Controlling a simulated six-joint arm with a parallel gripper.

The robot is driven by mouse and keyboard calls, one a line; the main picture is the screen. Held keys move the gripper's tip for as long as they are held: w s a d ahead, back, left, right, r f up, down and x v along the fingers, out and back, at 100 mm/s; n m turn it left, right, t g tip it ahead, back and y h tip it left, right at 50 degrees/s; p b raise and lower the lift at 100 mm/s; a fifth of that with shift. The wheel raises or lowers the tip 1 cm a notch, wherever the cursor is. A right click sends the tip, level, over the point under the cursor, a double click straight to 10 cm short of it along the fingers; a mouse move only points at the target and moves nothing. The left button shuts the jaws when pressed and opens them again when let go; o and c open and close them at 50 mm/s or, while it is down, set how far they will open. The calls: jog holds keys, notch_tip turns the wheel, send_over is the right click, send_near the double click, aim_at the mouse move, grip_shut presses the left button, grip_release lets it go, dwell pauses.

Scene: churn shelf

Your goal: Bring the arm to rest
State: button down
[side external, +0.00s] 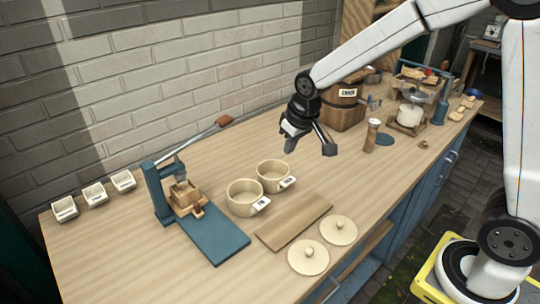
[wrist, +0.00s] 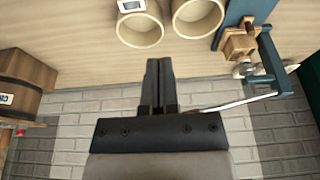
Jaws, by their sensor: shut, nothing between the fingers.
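My gripper (side external: 328,149) hangs in the air above the wooden bench, behind and to the right of the two cream pots. In the wrist view its fingers (wrist: 159,64) are together with nothing between them. The arm reaches in from the upper right and touches nothing that I can see. The front pot (side external: 244,199) and the back pot (side external: 273,178) stand on the bench, both open at the top and carrying small labels.
A blue lever press (side external: 158,193) stands at left, with three white tubs (side external: 94,194) beyond it. A wooden board (side external: 292,221) and two round lids (side external: 308,258) lie in front. A wooden churn (side external: 343,112) stands behind my gripper, near the brick wall (side external: 180,75).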

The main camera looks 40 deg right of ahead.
jog(key=s+f, duration=0.2)
jog(key=s, duration=0.5)
jog(key=s+d+f, duration=0.1)
jog(key=s+f, duration=0.2)
jog(key=s, duration=0.5)
jog(key=shift+s+d+g, duration=0.2)
jog(key=shift+g, duration=0.2)
